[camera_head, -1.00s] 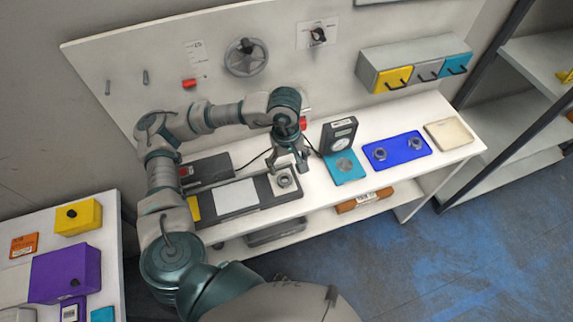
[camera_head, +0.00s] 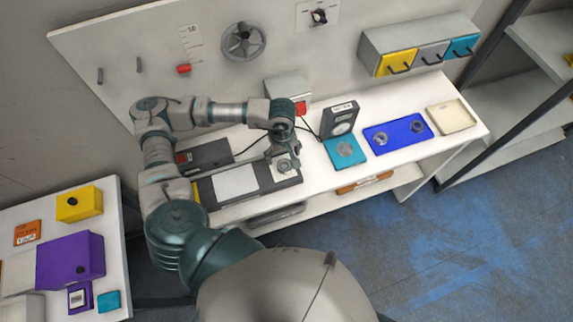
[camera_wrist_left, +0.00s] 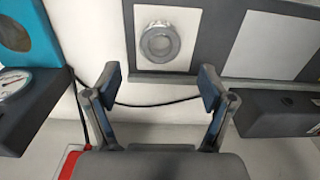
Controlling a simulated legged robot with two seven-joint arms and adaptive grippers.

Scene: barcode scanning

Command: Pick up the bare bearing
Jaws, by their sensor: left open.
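A grey ring-shaped bearing (camera_head: 283,166) sits on a white square at the right end of a dark tray (camera_head: 207,190). It also shows in the left wrist view (camera_wrist_left: 160,43), lying flat on its white square, past the fingertips. My left gripper (camera_head: 286,158) is over that end of the tray, close to the bearing and partly hiding it. In the left wrist view my left gripper (camera_wrist_left: 160,80) is open, with nothing between the fingers. Two more round metal parts (camera_head: 381,140) (camera_head: 417,126) lie on a blue mat (camera_head: 400,134). My right gripper is not in view.
A dark gauge box (camera_head: 339,120) and a teal pad (camera_head: 345,160) stand right of the gripper. A beige tray (camera_head: 452,116) is at the bench's right end. A black cable (camera_wrist_left: 150,105) runs beneath the fingers. A side table (camera_head: 113,250) holds several boxes.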

